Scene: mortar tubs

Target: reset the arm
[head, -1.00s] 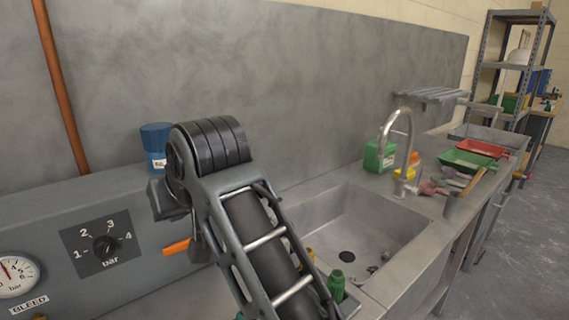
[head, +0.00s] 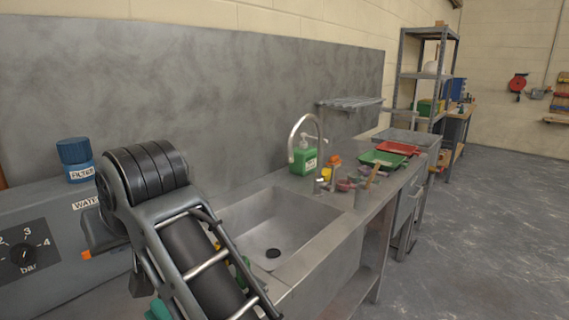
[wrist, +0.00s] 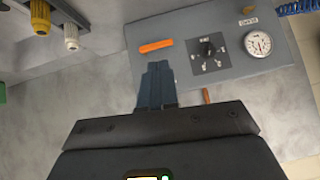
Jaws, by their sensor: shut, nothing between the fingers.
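My gripper (wrist: 158,85) shows in the wrist view with its dark fingers together and nothing between them. It points toward a grey panel (wrist: 225,65) that carries an orange lever (wrist: 156,46), a black dial (wrist: 208,50) and a round gauge (wrist: 258,43). I cannot tell whether the fingers touch anything. In the head view my arm stands at the lower left, in front of the same panel (head: 60,225), and my fingers are hidden there.
A steel sink (head: 275,228) with a curved tap (head: 296,140) lies right of my arm. A green bottle (head: 304,157), red tray (head: 398,148) and green tray (head: 383,159) stand farther along the counter. A blue filter (head: 76,160) sits atop the panel. The floor (head: 480,240) at right is clear.

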